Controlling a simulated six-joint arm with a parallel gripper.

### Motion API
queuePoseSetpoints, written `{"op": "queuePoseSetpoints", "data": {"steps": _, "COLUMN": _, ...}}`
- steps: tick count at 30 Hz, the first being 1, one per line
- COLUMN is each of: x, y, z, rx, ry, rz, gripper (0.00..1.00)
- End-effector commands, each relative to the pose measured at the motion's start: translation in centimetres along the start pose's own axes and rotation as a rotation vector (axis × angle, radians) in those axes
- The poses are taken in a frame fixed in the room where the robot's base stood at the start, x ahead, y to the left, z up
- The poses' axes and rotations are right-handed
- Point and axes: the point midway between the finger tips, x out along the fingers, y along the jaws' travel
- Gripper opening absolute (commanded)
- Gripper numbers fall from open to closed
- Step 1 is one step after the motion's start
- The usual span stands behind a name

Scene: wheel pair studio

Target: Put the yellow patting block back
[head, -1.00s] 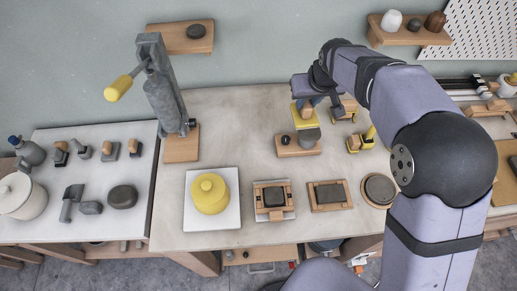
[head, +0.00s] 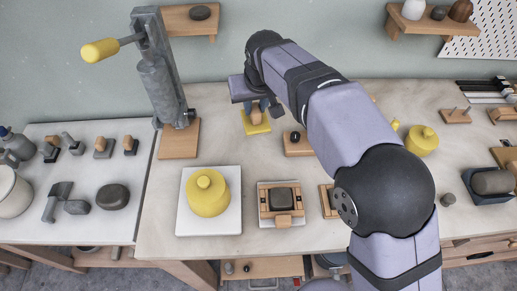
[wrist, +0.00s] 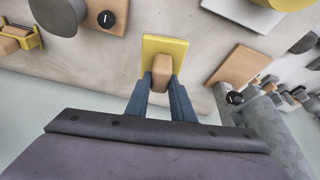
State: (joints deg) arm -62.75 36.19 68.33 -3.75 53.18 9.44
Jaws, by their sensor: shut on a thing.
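The yellow patting block is a flat yellow plate (head: 257,128) with a wooden grip (head: 256,116). My gripper (head: 254,104) is shut on the wooden grip, with the yellow plate beyond the fingertips. The wrist view shows the yellow plate (wrist: 165,45) past the blue fingers of my gripper (wrist: 161,82). In the head view the block appears over the back of the pale table, between the grey press and a wooden stand. I cannot tell whether it touches the table.
The wooden stand (head: 299,146) with a dark knob is right of the block. The grey lever press (head: 160,85) on a wooden base (head: 179,140) stands left. A yellow lidded pot (head: 207,195) sits on a white board (head: 232,222) in front. Bare tabletop surrounds the block.

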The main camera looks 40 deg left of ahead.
Motion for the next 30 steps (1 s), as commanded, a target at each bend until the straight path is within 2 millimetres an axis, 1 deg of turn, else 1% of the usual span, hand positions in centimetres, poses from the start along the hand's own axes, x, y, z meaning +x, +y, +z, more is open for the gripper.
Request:
{"op": "queuePoseSetpoints", "data": {"steps": 7, "x": -0.2, "y": 0.6, "z": 1.0, "rx": 0.125, "ry": 0.001, "rz": 0.052, "gripper": 0.0}}
{"op": "queuePoseSetpoints", "data": {"steps": 14, "x": -0.1, "y": 0.6, "z": 1.1, "rx": 0.162, "ry": 0.001, "rz": 0.067, "gripper": 0.0}}
{"op": "queuePoseSetpoints", "data": {"steps": 17, "x": 0.2, "y": 0.7, "z": 1.2, "rx": 0.162, "ry": 0.0, "rz": 0.067, "gripper": 0.0}}
{"op": "queuePoseSetpoints", "data": {"steps": 20, "x": 1.3, "y": 0.7, "z": 1.7, "rx": 0.162, "ry": -0.003, "rz": 0.067, "gripper": 0.0}}
{"op": "queuePoseSetpoints", "data": {"steps": 27, "x": 4.5, "y": 0.7, "z": 3.1, "rx": 0.161, "ry": -0.003, "rz": 0.067, "gripper": 0.0}}
{"op": "queuePoseSetpoints", "data": {"steps": 30, "x": 5.3, "y": 0.7, "z": 3.4, "rx": 0.16, "ry": -0.001, "rz": 0.067, "gripper": 0.0}}
